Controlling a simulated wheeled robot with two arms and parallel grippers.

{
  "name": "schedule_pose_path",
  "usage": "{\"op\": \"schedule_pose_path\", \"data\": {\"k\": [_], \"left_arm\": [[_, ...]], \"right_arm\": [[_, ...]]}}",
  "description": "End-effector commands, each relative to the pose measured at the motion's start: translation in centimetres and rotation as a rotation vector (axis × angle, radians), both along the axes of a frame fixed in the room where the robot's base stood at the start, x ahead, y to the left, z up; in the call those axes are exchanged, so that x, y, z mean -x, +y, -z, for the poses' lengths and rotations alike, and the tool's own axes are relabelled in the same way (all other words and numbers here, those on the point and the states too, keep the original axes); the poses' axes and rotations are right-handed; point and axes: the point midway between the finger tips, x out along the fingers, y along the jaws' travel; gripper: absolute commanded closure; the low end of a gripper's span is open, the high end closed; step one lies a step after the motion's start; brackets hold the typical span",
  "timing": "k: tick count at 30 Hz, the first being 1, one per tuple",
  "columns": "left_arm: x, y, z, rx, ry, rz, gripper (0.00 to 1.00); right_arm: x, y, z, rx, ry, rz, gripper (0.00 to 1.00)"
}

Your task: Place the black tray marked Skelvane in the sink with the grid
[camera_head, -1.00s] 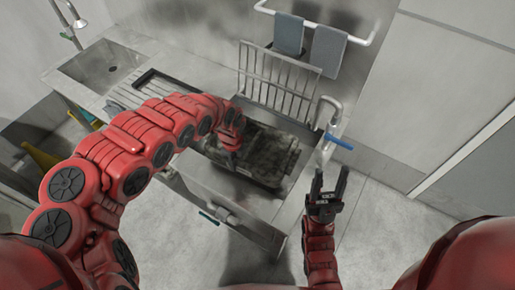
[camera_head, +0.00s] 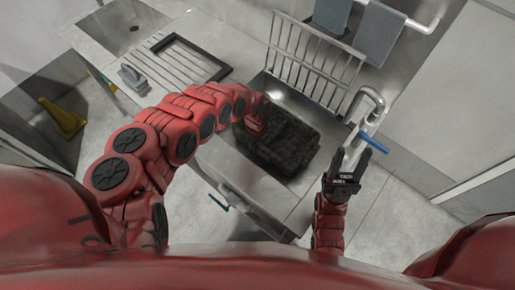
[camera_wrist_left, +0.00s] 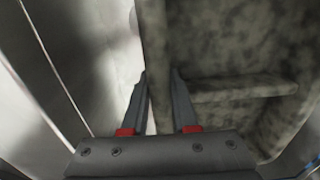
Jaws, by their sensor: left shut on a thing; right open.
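The black tray (camera_head: 290,145), mottled and dark, is within the basin of the sink with the raised grid (camera_head: 310,60). It looks low between the sink walls; whether it touches the bottom I cannot tell. No marking on it is readable. My left gripper (camera_head: 258,112) is at the tray's left end in the head view, its fingers mostly hidden by the arm. In the left wrist view, the fingers (camera_wrist_left: 160,82) straddle a wall of the tray (camera_wrist_left: 230,50) and are shut on it. My right gripper (camera_head: 352,156) is open and empty near the sink's right edge.
A tap with a blue lever (camera_head: 388,143) stands at the sink's right, close to my right gripper. Grey towels (camera_head: 372,35) hang on a wall rail. At left are a ribbed drainboard with a black frame (camera_head: 190,50), another basin (camera_head: 120,25) and a yellow object (camera_head: 62,118) on the floor.

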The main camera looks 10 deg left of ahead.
Motion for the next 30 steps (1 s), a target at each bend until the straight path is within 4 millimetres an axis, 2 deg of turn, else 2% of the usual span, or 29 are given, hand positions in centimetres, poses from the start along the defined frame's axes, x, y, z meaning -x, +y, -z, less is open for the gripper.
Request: {"op": "schedule_pose_path", "data": {"k": [12, 24, 25, 30], "left_arm": [[0.1, 0.1, 3.6, -0.001, 0.000, -0.002, 1.00], [0.0, 0.3, 4.2, -0.005, -0.001, -0.001, 1.00], [0.0, 0.3, 4.1, -0.004, -0.001, -0.001, 0.71], [0.0, 0.2, 4.0, -0.004, -0.001, -0.001, 0.43]], "right_arm": [[0.0, 0.0, -0.2, 0.000, 0.000, 0.000, 0.50], [0.0, 0.0, 0.3, 0.000, 0.000, 0.000, 0.50], [0.0, 0.0, 0.2, 0.000, 0.000, 0.000, 0.50], [0.0, 0.0, 0.1, 0.000, 0.000, 0.000, 0.50]]}}
